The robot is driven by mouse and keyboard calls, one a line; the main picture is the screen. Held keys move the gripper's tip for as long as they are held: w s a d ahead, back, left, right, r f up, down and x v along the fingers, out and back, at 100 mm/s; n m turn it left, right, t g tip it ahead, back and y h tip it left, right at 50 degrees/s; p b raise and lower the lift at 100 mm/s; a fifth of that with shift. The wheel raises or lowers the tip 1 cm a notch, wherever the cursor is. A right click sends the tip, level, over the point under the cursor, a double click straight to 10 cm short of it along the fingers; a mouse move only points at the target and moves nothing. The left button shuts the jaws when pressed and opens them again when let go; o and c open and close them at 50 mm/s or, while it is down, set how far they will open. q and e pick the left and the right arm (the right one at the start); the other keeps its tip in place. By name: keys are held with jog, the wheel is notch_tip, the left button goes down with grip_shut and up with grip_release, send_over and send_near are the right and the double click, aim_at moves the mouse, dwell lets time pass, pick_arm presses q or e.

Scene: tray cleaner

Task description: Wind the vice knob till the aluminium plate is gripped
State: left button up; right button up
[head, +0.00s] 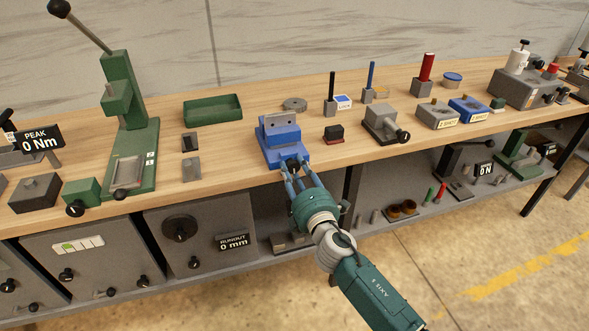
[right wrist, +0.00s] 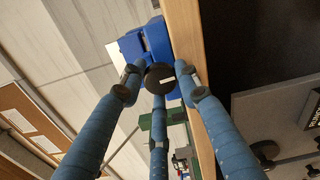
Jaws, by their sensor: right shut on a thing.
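The blue vice (head: 272,152) stands at the front edge of the wooden bench. A grey metal piece (head: 279,125) sits between its blue jaws; I take it for the aluminium plate, and cannot tell whether the jaws touch it. The black vice knob (right wrist: 160,77) has a pale mark on its face and sticks out at the vice's front. My right gripper (head: 292,166) reaches up from below; its blue fingers are shut around the knob, as the right wrist view also shows. Blue vice parts (right wrist: 150,40) show behind the knob there. My left gripper is out of view.
A green press (head: 132,150) and a green tray (head: 212,109) stand to the left. A small dark red block (head: 334,135) and a grey fixture with a black knob (head: 383,124) are to the right. The bench's front edge runs just below the vice.

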jog(key=n, duration=0.3)
jog(key=shift+d+f+n+p, duration=0.1)
jog(key=shift+d+n+p, duration=0.05)
jog(key=shift+n+p, duration=0.25)
jog(key=n+p, duration=0.1)
jog(key=n, duration=0.2)
jog(key=shift+n, duration=0.3)
jog(key=n+p, duration=0.1)
jog(key=n, duration=0.2)
jog(key=shift+n, duration=0.3)
jog(key=shift+n+p, duration=0.5)
jog(key=shift+n, duration=1)
jog(key=shift+w+r, duration=0.1)
jog(key=shift+r, duration=0.15)
jog(key=o, duration=1.1)
jog(key=shift+o, duration=0.2)
jog(key=shift+f, duration=0.1)
